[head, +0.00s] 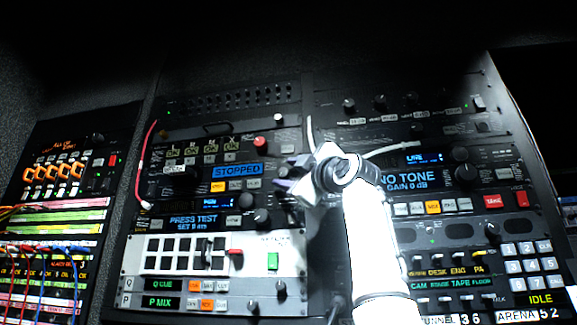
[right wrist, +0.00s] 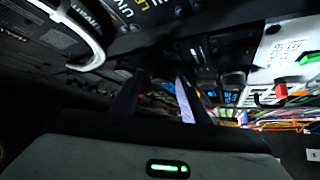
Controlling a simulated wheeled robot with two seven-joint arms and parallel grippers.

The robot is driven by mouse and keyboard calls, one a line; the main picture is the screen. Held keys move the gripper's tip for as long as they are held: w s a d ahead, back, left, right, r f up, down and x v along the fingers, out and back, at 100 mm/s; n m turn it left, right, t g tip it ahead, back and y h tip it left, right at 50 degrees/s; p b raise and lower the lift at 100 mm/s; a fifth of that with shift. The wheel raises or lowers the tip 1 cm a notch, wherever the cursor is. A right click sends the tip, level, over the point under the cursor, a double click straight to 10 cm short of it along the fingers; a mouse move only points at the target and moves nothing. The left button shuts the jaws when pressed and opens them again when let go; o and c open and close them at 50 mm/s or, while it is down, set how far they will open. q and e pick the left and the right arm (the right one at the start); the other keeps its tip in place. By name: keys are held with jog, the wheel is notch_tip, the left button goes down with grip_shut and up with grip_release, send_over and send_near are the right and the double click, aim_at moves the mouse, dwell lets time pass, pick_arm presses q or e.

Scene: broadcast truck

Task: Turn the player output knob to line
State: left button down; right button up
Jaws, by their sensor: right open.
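My right gripper (head: 279,174) is in front of the middle of the equipment wall, at the right end of the unit whose blue display (head: 237,170) reads STOPPED. Its dark fingers point left in the head view. In the right wrist view the gripper (right wrist: 158,85) has its two fingers apart, with nothing clearly between them. Black knobs (head: 262,216) sit just below and left of the fingers, apart from them in the picture. I cannot tell which knob is the player output knob or read its setting; the gripper may hide one. My left gripper is not in view.
A white panel (head: 135,256) with black buttons and a green switch (head: 272,261) lies below. To the right, a display (head: 408,178) reads NO TONE, with a large knob (head: 465,173) beside it. A white cable (head: 390,149) passes near my wrist. A patch bay with coloured cords stands left.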

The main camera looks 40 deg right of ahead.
jog(key=shift+w, duration=0.2)
jog(key=c, duration=1)
grip_shut()
jog(key=shift+f+m, duration=0.15)
jog(key=shift+m, duration=0.15)
jog(key=shift+m+t+h, duration=0.3)
jog(key=shift+h, duration=0.1)
jog(key=shift+w+a+f+m+t+h+b, duration=0.15)
jog(key=shift+m+t+h+b, duration=0.3)
jog(key=shift+m, duration=0.35)
jog(key=shift+w+a+f+m+h+p, duration=0.1)
jog(key=shift+m+h+p, duration=0.1)
jog(key=shift+m+h, duration=1.65)
jog(key=shift+w+a+f+m+h+p, duration=0.1)
jog(key=shift+m+h+p, duration=0.1)
jog(key=shift+m+h, duration=1.65)
jog(key=shift+d+m, duration=0.1)
jog(key=shift+m, duration=0.4)
